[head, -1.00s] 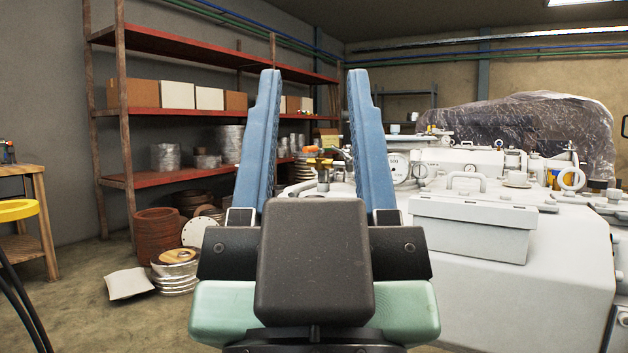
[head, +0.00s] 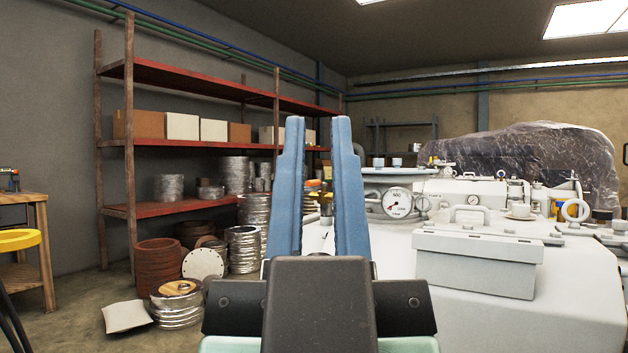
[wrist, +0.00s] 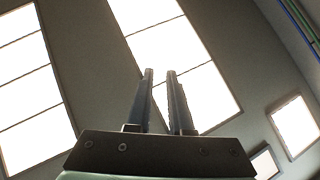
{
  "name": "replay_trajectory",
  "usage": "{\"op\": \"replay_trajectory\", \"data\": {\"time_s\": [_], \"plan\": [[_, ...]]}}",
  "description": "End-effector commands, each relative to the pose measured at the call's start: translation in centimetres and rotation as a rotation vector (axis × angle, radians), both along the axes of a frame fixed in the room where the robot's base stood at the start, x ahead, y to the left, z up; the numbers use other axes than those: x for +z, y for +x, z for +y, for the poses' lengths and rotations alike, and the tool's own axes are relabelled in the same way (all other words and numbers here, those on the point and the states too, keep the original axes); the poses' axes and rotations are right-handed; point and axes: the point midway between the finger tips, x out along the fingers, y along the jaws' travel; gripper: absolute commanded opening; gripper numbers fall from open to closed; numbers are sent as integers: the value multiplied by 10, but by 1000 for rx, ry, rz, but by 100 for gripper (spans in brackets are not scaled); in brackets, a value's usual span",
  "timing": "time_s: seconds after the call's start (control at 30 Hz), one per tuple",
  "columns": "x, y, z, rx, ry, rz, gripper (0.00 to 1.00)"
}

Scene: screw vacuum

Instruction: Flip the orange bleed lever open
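My gripper (head: 317,120) points up and away in the middle of the head view, its two blue fingers apart with a narrow gap. The wrist view also shows my gripper (wrist: 160,72) partly open, with nothing between the fingers, against bright ceiling panels. Behind the gap in the head view is a small brass-and-orange fitting (head: 326,186) on the grey machine (head: 570,290). It is mostly hidden by the fingers, so I cannot make out the orange bleed lever or its position. The gripper does not visibly touch anything.
A round pressure gauge (head: 397,203) and a grey lidded box (head: 478,262) are on the machine, right of my gripper. A red shelf rack (head: 170,207) stands behind at left. Metal discs (head: 177,303) lie on the floor at left.

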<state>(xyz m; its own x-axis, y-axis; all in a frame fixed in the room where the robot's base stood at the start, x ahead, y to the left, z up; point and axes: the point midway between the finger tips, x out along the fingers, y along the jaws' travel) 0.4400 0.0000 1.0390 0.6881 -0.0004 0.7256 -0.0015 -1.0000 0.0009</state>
Motion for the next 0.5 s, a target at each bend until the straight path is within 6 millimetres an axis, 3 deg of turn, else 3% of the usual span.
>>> {"op": "replay_trajectory", "data": {"time_s": [0.1,0.4,0.5], "plan": [[25,0,0,0,0,0,0],[102,0,0,0,0,-1,0],[114,0,0,0,0,-1,0]]}}
